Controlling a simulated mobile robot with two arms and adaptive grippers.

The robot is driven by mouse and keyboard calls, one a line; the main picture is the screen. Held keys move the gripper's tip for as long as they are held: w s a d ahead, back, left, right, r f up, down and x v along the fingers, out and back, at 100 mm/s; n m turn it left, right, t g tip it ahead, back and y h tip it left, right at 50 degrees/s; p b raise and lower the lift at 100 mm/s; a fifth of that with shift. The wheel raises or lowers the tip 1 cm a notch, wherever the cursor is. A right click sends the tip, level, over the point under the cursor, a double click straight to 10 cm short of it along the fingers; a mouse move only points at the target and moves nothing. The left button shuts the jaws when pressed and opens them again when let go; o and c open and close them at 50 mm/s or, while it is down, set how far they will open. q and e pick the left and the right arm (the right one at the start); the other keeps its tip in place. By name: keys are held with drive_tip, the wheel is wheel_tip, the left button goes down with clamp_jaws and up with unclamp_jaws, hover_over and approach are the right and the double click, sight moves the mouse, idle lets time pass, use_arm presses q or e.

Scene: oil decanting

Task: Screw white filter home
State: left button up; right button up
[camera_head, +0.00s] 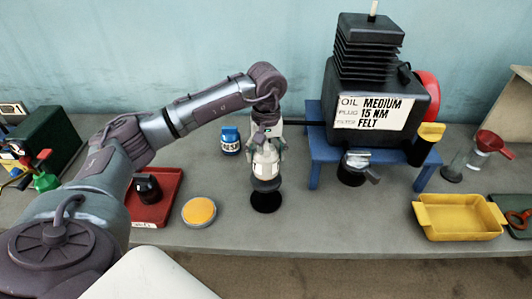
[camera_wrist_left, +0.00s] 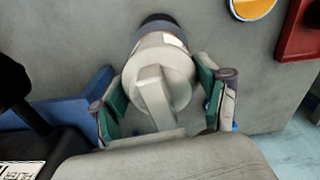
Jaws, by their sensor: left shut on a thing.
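The white filter (camera_head: 266,163) stands upright near the middle front of the bench, over a round black base (camera_head: 266,201) with a dark collar between them. My left gripper (camera_head: 265,146) comes down on it from above, shut on its upper part. In the left wrist view the white filter (camera_wrist_left: 172,62) has a raised bar across its top. The green-padded fingers of my left gripper (camera_wrist_left: 163,98) lie on either side of it. Whether the thread is fully seated is hidden. My right gripper is not in view.
A blue stand (camera_head: 314,147) carries the black machine (camera_head: 345,80) to the right, with a dark fitting (camera_head: 352,168) underneath. A small blue jar (camera_head: 230,141), an orange-topped dish (camera_head: 199,211) and a red tray (camera_head: 172,181) lie left. A yellow tray (camera_head: 460,232) sits right.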

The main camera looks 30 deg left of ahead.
use_arm(q)
drive_tip(key=shift+f+b, duration=0.9)
drive_tip(key=shift+f, duration=0.15)
drive_tip(key=m+b, duration=0.1)
drive_tip(key=m, duration=0.1)
drive_tip(key=m+b, duration=0.1)
drive_tip(key=shift+f+m+b, duration=0.2)
drive_tip(key=shift+m+b, duration=0.1)
drive_tip(key=shift+m, duration=0.1)
drive_tip(key=shift+m+b, duration=0.4)
drive_tip(key=shift+m, duration=0.3)
drive_tip(key=m+b, duration=0.1)
drive_tip(key=m, duration=0.2)
drive_tip(key=shift+r, duration=0.1)
drive_tip(key=o, duration=1)
